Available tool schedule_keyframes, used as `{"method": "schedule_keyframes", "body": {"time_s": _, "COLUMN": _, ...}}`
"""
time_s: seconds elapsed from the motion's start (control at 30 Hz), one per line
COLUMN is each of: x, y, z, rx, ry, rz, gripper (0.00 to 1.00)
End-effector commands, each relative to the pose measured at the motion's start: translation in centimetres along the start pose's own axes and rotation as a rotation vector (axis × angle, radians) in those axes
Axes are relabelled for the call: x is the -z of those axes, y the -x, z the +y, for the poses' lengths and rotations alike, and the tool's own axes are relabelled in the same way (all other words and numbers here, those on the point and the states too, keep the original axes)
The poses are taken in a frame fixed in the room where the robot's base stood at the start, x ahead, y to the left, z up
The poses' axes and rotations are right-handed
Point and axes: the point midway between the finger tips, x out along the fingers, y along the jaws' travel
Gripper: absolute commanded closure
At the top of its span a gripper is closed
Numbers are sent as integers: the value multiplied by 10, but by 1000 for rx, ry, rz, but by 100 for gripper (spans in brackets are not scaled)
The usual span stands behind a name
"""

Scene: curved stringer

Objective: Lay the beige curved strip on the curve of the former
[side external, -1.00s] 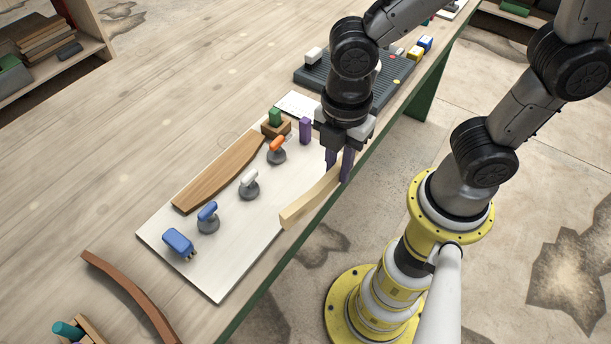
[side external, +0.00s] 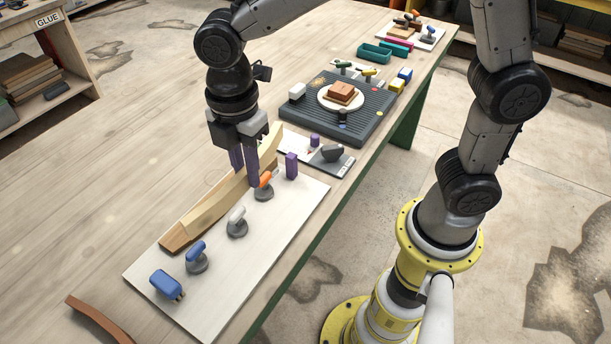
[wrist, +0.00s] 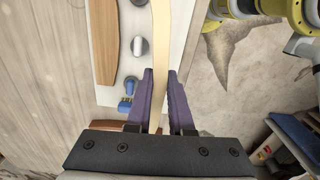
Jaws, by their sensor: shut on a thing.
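In the wrist view the strip (wrist: 160,45) runs forward between the fingers (wrist: 159,78). The brown wooden former (side external: 176,239) lies on the pale board (side external: 272,243), and the strip hides much of it in the side view. In the wrist view the former (wrist: 105,45) shows to the left of the strip, with a gap between them. The strip appears held up above the board, not resting on the former; its exact height is unclear.
Toggle clamps with orange (side external: 265,180), white (side external: 237,218) and blue (side external: 196,251) handles stand along the former. A blue block-like item (side external: 167,285) and a purple block (side external: 291,165) are on the board. A dark grooved plate (side external: 335,110) lies beyond. Bare table is at left.

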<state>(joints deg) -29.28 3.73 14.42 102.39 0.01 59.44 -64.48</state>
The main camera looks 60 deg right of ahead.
Motion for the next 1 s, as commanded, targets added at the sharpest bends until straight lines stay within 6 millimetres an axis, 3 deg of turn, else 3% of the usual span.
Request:
{"method": "schedule_keyframes", "body": {"time_s": 0.1, "x": 6, "y": -15, "z": 39, "rx": 4, "ry": -13, "rz": -2, "gripper": 100}}
{"method": "schedule_keyframes", "body": {"time_s": 0.3, "x": 5, "y": -46, "z": 78, "rx": 3, "ry": -45, "rz": -1, "gripper": 100}}
{"method": "schedule_keyframes", "body": {"time_s": 0.5, "x": -1, "y": -66, "z": 83, "rx": 0, "ry": -63, "rz": 0, "gripper": 100}}
{"method": "schedule_keyframes", "body": {"time_s": 1.0, "x": -3, "y": -72, "z": 82, "rx": 1, "ry": -65, "rz": 0, "gripper": 100}}
